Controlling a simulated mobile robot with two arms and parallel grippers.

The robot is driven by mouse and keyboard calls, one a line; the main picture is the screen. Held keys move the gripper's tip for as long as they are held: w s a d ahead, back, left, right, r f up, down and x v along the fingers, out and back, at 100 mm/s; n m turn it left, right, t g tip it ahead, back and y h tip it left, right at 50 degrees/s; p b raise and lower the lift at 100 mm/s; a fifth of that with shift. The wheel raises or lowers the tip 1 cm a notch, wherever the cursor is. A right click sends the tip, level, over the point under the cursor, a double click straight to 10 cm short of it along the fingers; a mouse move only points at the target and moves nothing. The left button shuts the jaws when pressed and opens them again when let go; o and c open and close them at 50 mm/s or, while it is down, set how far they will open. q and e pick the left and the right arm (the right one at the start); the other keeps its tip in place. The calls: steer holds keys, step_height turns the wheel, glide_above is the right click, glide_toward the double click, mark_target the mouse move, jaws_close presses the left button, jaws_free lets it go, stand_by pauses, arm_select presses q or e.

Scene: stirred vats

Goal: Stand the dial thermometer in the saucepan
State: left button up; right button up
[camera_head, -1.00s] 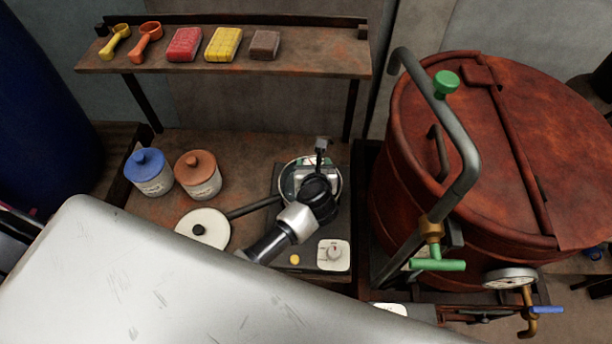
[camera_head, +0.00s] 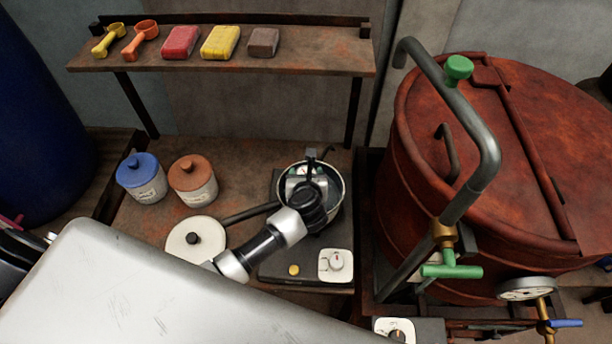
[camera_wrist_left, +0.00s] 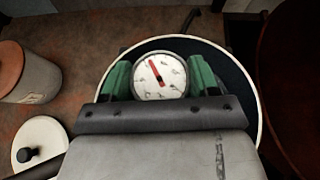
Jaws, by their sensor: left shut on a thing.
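The dial thermometer shows in the left wrist view (camera_wrist_left: 160,76) as a round white dial with a red needle, between two green fingertips. My left gripper (camera_head: 305,172) is shut on it, over the saucepan (camera_head: 335,185). In the left wrist view, the pan's pale rim and dark inside (camera_wrist_left: 235,75) surround the dial. The pan stands on a dark hotplate, its long handle pointing left. The thermometer's lower part is hidden behind the dial and gripper, so I cannot tell whether it touches the pan. My right gripper is not in view.
A white lid (camera_head: 195,240) lies left of the hotplate (camera_head: 290,265). Blue-lidded (camera_head: 142,180) and brown-lidded (camera_head: 193,182) jars stand farther left. A shelf (camera_head: 240,63) with scoops and blocks is behind. A rusty vat (camera_head: 420,190) with pipes stands close right.

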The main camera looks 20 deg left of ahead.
arm_select(q)
steer(key=o, duration=1.1)
steer(key=shift+f, duration=0.1)
steer(key=shift+r, duration=0.25)
steer(key=shift+s+d, duration=0.15)
steer(key=shift+s, duration=0.2)
steer(key=b+v, duration=0.1)
steer(key=v, duration=1)
steer(key=shift+s+r, duration=0.1)
